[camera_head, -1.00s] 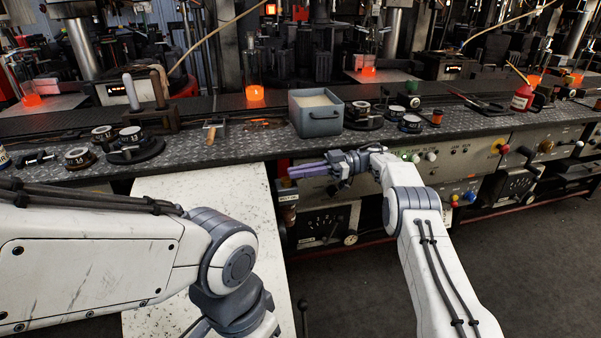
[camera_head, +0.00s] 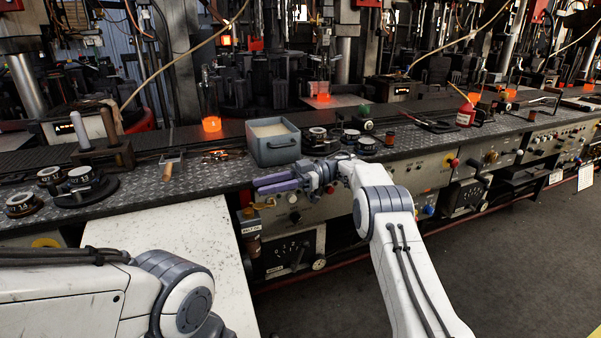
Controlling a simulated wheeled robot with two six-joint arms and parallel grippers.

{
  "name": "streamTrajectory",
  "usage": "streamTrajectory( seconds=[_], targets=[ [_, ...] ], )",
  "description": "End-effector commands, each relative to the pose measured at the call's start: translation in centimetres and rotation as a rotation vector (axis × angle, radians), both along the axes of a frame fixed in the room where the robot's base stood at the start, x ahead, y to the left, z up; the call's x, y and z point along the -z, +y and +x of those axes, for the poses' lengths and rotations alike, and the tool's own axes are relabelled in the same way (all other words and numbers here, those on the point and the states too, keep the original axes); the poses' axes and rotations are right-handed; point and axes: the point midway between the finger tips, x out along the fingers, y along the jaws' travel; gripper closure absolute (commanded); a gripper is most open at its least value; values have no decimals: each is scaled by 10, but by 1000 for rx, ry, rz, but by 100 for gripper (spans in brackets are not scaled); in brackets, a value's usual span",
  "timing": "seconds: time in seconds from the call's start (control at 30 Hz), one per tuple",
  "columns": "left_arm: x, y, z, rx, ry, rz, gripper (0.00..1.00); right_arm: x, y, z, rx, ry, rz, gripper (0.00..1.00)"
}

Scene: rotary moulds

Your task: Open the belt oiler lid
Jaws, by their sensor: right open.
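The belt oiler (camera_head: 250,228) is a small brownish cylinder with a pale label, on the front face of the bench left of a black dial panel. Its lid (camera_head: 248,213) appears to be down on top, though it is too small to tell for certain. My right gripper (camera_head: 258,185) points left, with its purple fingers a little above and in front of the oiler, apart from it in the picture. The fingers are open and hold nothing. My left arm shows at the lower left, but its gripper is out of view.
A grey bin (camera_head: 274,149) stands at the bench edge just above my right gripper. A pale sloping panel (camera_head: 170,245) lies left of the oiler. Marked round moulds (camera_head: 88,185) and a wooden-handled tool (camera_head: 171,168) lie on the bench. The floor at right is clear.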

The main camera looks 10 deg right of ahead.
Motion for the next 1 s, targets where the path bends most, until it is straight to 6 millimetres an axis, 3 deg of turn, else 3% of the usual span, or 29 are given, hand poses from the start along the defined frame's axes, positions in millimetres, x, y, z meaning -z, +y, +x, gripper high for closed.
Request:
streamTrajectory(
  seconds=[0.2,0.33,0.7,1.0],
  targets=[
    [-1,0,0,0,0,0,50,-30,-40,-25,4,-2,0,60],
    [-30,0,0,0,0,0,50,-52,-60,-38,3,2,0,60],
    [-78,0,0,0,0,0,50,-58,-75,-48,1,2,0,60],
    [-86,0,0,0,0,0,50,-56,-79,-51,0,-1,0,60]
  ],
)
